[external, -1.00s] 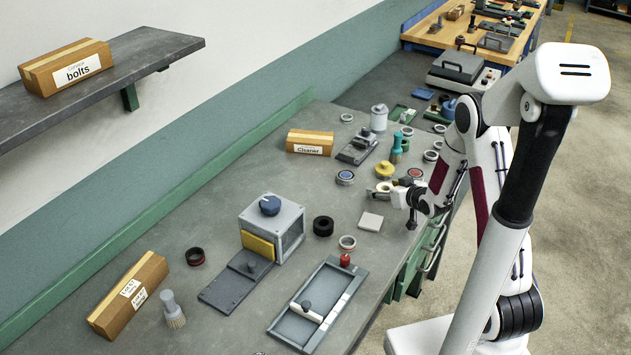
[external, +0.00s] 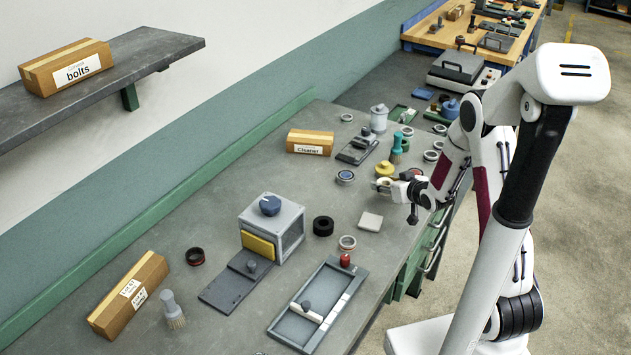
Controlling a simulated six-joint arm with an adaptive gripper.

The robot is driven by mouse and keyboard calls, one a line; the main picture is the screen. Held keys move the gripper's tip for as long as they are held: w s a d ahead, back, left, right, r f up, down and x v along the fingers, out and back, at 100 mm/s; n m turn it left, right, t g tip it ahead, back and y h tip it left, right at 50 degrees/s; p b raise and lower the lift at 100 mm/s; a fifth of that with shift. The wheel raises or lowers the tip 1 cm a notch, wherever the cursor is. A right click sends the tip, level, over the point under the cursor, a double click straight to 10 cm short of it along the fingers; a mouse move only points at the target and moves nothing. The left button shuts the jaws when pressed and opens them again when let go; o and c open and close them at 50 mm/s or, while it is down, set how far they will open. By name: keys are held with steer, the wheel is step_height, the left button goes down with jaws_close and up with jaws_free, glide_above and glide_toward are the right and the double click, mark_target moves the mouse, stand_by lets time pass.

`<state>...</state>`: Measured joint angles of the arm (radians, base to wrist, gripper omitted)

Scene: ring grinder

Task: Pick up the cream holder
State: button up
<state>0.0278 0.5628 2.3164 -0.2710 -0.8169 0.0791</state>
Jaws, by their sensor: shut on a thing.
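The cream holder (external: 382,183) is a small pale piece at the front of the bench, just in front of a yellow knobbed piece (external: 385,169). My gripper (external: 390,187) reaches it from the right and is shut on it. The fingers hide part of the holder. It appears slightly above the bench top, though the gap is hard to tell at this size.
A pale square block (external: 370,221) lies just below the gripper. A blue-centred ring (external: 345,177) is to the left, and a teal-handled brush (external: 397,148) stands behind. A grey box with a blue knob (external: 272,228) stands further left.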

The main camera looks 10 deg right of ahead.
mark_target(386, 183)
steer(key=shift+r, duration=4.05)
